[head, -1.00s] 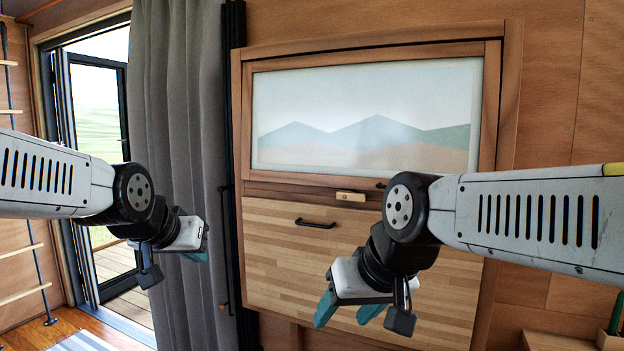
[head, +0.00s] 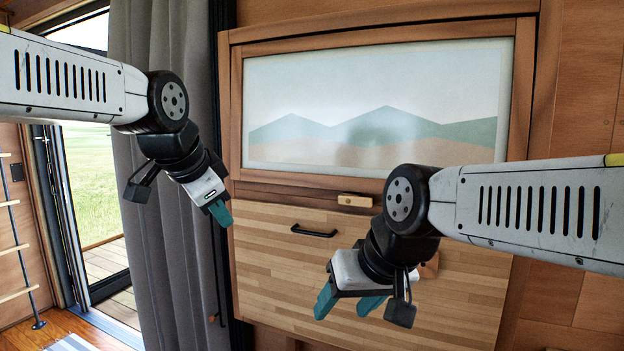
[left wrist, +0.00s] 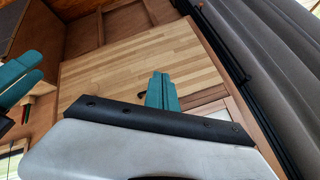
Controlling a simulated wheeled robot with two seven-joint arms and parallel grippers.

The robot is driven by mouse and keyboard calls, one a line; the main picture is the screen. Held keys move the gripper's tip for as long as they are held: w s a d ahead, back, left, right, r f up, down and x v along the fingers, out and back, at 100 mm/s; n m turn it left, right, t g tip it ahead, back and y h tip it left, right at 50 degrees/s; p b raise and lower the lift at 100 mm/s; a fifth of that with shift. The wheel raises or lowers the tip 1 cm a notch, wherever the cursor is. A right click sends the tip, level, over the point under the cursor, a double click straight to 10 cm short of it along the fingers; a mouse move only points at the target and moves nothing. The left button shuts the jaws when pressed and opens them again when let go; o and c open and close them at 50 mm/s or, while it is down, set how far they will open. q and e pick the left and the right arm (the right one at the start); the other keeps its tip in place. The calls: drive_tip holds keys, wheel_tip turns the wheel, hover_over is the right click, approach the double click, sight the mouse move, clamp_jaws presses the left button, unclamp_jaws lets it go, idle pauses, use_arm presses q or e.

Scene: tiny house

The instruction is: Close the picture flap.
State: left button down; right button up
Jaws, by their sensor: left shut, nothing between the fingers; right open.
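The picture flap (head: 370,110) is a wood-framed panel with a painting of hills and mountains, upright above a striped wooden panel (head: 290,262). I cannot tell whether it stands slightly out from the surround. A small wooden catch (head: 355,200) sits at its lower edge. My left gripper (head: 219,213) is shut and empty, left of the striped panel, just below the flap's lower left corner. Its fingers also show in the left wrist view (left wrist: 161,92). My right gripper (head: 345,302) is open and empty in front of the striped panel; its arm covers the flap's lower right corner.
A black handle (head: 314,231) is on the striped panel. A grey curtain (head: 165,235) hangs left of the flap, beside an open glass door (head: 85,190). My right gripper's teal fingers (left wrist: 18,75) show at the left of the left wrist view. A wooden wall (head: 585,110) is at right.

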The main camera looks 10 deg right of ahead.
use_arm(q)
drive_tip(key=w+d+r+m+h, duration=0.1)
drive_tip(key=w+d+r+m, duration=0.45)
drive_tip(key=w+d, duration=0.2)
drive_tip(key=m+h, duration=0.1)
drive_tip(key=m, duration=0.6)
approach(328, 176)
drive_tip(key=s+a, duration=0.4)
drive_tip(key=s, duration=0.2)
drive_tip(key=shift+t, duration=0.3)
drive_tip(key=shift+w+d+r+x, duration=0.15)
drive_tip(key=shift+d+r+x, duration=0.1)
drive_tip(key=shift+x, duration=1.95)
drive_tip(key=shift+w+d+r+x, duration=0.15)
drive_tip(key=shift+w+r+x, duration=0.1)
drive_tip(key=shift+x, duration=1.9)
drive_tip(key=shift+w+d+r+x, duration=0.15)
drive_tip(key=shift+r+x, duration=0.1)
drive_tip(key=shift+x, duration=1.95)
drive_tip(key=w+d, duration=0.2)
drive_tip(key=shift+w+f+t+h, duration=0.25)
drive_tip(key=shift+w+t+h, duration=0.15)
drive_tip(key=shift+w+r, duration=0.1)
drive_tip(key=shift+r, duration=0.05)
